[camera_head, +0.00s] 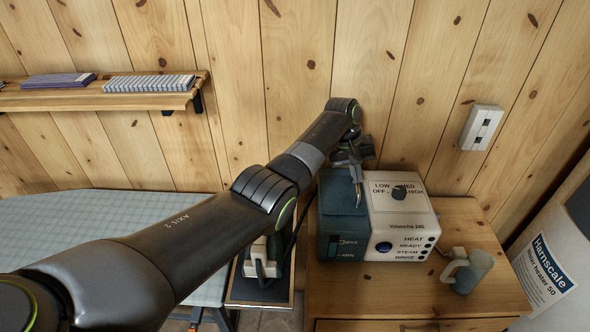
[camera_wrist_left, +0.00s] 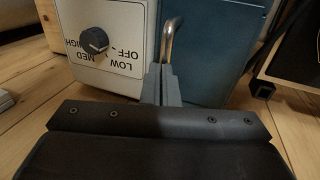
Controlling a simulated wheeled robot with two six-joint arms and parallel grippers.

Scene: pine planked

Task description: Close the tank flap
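The steam station in the head view has a white control side (camera_head: 400,190) and a dark blue tank (camera_head: 342,222) on its left. The tank's blue upper face (camera_wrist_left: 215,50) also fills the right of the left wrist view; I cannot clearly tell the flap from it or how far the flap stands open. My left gripper (camera_head: 358,190) points down over the tank's upper part, partly hidden by its own wrist. Its grey fingers (camera_wrist_left: 161,85) look pressed together, with a bent metal tip in front of the blue face. Contact is unclear. My right gripper is not in view.
The station stands on a wooden cabinet (camera_head: 350,297) against the plank wall. A white iron (camera_head: 262,262) stands left of the station. A wall shelf (camera_head: 90,98) is at the upper left.

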